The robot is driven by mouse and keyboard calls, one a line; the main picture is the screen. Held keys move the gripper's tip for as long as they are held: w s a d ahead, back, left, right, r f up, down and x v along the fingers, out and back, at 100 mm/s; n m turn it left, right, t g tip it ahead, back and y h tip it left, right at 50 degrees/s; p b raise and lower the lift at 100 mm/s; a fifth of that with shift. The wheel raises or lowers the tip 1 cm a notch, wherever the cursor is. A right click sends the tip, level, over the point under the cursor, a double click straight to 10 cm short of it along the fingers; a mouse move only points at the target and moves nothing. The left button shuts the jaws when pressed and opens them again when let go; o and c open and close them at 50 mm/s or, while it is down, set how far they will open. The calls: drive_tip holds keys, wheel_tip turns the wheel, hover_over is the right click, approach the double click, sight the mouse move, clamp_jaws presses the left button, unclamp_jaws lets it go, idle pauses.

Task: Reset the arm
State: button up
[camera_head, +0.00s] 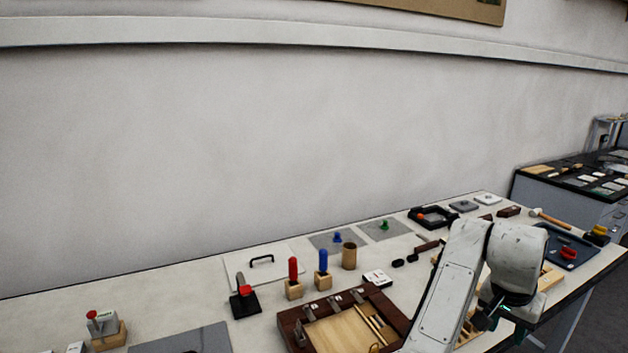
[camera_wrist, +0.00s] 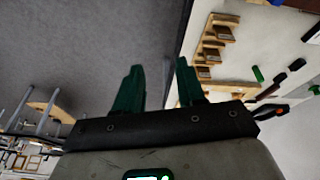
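My arm (camera_head: 455,290) is bent in front of the right part of the long white table (camera_head: 190,290). My gripper (camera_wrist: 160,68) shows in the wrist view as two dark green fingers standing apart, with nothing between them. Grey floor lies behind the fingers, and the table edge runs close to the right finger. In the head view, the dark wrist end hangs low by the table's front edge; its fingertips cannot be made out there.
A wooden tray (camera_head: 297,335), a red-handled tool (camera_head: 293,270), a blue-handled tool (camera_head: 323,262) and a brown cup (camera_head: 349,256) stand left of my arm. A dark blue tray (camera_head: 556,262) lies to its right. A grey wall rises behind. Open floor shows beside the table.

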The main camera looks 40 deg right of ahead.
drive_tip(key=w+a+f+n+t+h, duration=0.1)
drive_tip(key=w+a+f+n+t, duration=0.15)
drive_tip(key=a+f+n, duration=0.85)
drive_tip(key=s+a+f+n+y, duration=0.2)
drive_tip(key=s+a+f+n, duration=0.1)
drive_tip(key=a, duration=0.6)
drive_tip(key=s+a+f+n+y, duration=0.2)
drive_tip(key=s+a+f, duration=0.3)
drive_tip(key=a, duration=0.5)
wheel_tip(320, 180, down, 2)
drive_tip(key=shift+f+n+g, duration=0.1)
drive_tip(key=shift+n+g, duration=0.35)
drive_tip(key=shift+n, duration=0.05)
drive_tip(key=shift+a, duration=0.1)
